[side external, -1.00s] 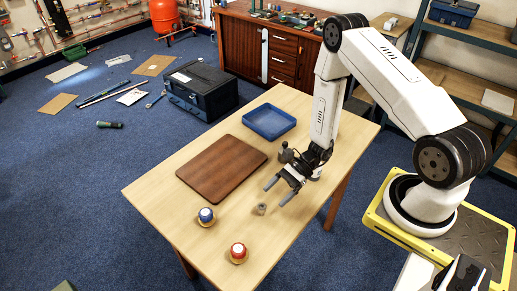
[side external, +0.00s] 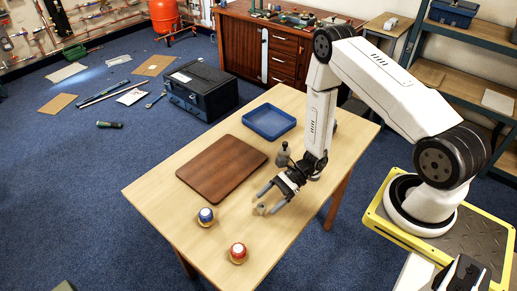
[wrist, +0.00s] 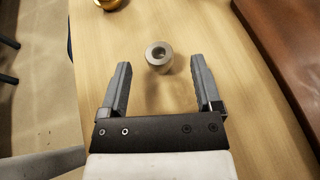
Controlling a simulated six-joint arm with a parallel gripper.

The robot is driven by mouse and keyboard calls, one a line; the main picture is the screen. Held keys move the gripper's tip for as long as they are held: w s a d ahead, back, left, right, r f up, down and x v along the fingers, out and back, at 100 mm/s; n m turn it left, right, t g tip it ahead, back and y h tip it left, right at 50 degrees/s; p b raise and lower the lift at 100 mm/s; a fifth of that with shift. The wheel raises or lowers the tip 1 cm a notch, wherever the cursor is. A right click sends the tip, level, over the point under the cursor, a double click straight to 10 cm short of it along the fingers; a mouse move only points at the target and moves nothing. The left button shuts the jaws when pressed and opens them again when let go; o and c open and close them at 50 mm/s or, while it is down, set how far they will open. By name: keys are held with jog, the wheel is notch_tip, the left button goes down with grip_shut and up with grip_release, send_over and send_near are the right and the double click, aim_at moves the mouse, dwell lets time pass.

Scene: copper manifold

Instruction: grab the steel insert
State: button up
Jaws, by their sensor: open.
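The steel insert (wrist: 159,56) is a short grey ring-shaped cylinder with a hole in its top, standing on the wooden table. In the wrist view it lies just beyond and between my fingertips, a little nearer the middle than either finger. In the side view the insert (side external: 261,209) is small and close to the fingers. My gripper (side external: 268,199) is open and empty, low over the table. In the wrist view my gripper (wrist: 163,68) shows its two fingers apart, with bare table between them.
A brown board (side external: 221,168) and a blue tray (side external: 269,122) lie on the table (side external: 160,196). A blue-topped cup (side external: 206,216) and a red-topped cup (side external: 238,252) stand near its front edge. The table around the insert is clear.

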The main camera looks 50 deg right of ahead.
aim_at(258, 211)
jog(key=shift+x, duration=2.55)
grip_shut()
